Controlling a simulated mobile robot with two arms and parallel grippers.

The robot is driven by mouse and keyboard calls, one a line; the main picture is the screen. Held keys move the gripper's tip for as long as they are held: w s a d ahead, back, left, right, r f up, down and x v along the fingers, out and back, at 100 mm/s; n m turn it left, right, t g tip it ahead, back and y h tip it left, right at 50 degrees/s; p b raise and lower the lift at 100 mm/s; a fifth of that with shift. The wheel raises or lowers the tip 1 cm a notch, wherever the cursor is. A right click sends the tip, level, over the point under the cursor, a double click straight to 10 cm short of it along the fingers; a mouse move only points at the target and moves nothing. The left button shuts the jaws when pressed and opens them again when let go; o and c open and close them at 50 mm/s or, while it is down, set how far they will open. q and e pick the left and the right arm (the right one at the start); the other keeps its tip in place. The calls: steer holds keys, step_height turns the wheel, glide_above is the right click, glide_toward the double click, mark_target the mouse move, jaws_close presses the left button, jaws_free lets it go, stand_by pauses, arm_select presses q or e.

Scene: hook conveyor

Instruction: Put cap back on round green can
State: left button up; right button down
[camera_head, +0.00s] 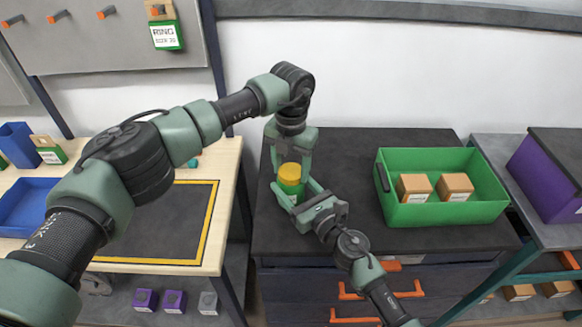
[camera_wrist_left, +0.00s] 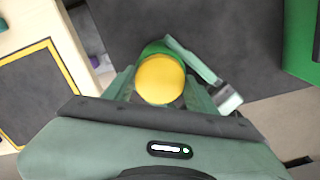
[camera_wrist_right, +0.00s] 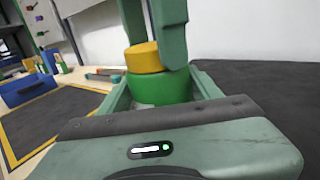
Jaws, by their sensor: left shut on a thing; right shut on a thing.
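The round green can (camera_wrist_right: 160,92) stands upright on the dark top of the cabinet. The yellow cap (camera_head: 290,171) is at the top of the can, and from above it covers most of it (camera_wrist_left: 160,78). In the right wrist view the cap (camera_wrist_right: 143,57) sits directly over the can, with no clear gap; whether it is fully seated I cannot tell. My left gripper (camera_head: 290,160) points down from above, shut on the cap, and one finger hides part of it. My right gripper (camera_head: 300,194) reaches in low from the front right, shut on the can's body.
A green bin (camera_head: 445,213) with two brown boxes stands to the right on the cabinet top (camera_head: 335,150). A wooden workbench (camera_head: 228,170) with a yellow-framed dark mat (camera_head: 180,225) lies to the left. The cabinet top behind the can is clear.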

arm_select(q)
steer(key=shift+m, duration=0.5)
steer(key=o, duration=1.5)
steer(key=shift+o, duration=0.2)
steer(key=shift+r, duration=2.25)
steer(key=shift+r+n, duration=0.9)
steer(key=shift+r, duration=0.85)
steer(key=shift+c, duration=0.5)
steer(key=shift+f, duration=0.15)
steer(key=shift+f, duration=3.9)
